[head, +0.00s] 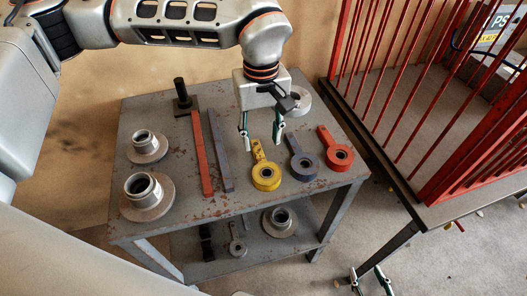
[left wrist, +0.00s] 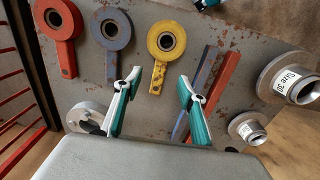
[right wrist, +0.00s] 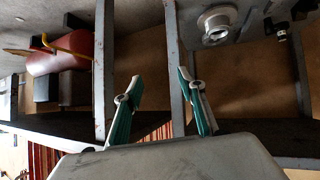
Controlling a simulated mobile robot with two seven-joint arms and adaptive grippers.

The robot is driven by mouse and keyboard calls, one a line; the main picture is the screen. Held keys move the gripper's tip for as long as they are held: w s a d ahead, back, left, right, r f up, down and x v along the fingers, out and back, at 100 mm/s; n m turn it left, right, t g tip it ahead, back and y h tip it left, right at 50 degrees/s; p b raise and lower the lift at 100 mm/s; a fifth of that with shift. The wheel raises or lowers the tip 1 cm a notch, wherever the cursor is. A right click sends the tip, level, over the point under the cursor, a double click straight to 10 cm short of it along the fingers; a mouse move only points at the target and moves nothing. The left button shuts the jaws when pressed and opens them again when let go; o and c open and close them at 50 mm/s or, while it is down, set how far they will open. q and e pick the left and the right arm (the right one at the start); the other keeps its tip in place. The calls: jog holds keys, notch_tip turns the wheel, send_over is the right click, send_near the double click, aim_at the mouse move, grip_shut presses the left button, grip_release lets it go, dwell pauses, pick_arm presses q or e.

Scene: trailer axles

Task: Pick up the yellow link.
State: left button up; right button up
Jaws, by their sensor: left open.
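The yellow link (head: 266,177), a ring with a flat handle, lies on the grey metal table (head: 230,204) near its front edge. Its handle points back toward my left gripper (head: 261,138). The left gripper is open and empty above the table, its fingers on either side of the handle's end in the picture. In the left wrist view the yellow link (left wrist: 158,76) shows its handle reaching between the open fingertips (left wrist: 160,84), nothing gripped. My right gripper (head: 366,273) is low at the bottom right, beside the table; its fingers (right wrist: 160,84) are apart and empty.
A blue link (head: 304,166) and a red link (head: 339,155) lie to the right of the yellow one. A red bar (head: 201,160) and a grey-blue bar (head: 221,160) lie left. Hubs (head: 147,194) stand farther left. A red-barred trailer (head: 405,90) stands right of the table.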

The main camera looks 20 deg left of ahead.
aim_at(262, 161)
pick_arm(q)
jog(key=shift+f, duration=0.35)
jog(key=shift+s+f, duration=0.25)
jog(key=shift+f, duration=0.95)
notch_tip(262, 161, down, 4)
jog(key=shift+s+d+f, duration=0.1)
jog(key=shift+f, duration=0.15)
jog(key=shift+r, duration=0.1)
grip_shut()
pick_arm(e)
jog(key=shift+s+d+f, duration=0.1)
jog(key=shift+s+f, duration=0.15)
jog(key=shift+s, duration=0.2)
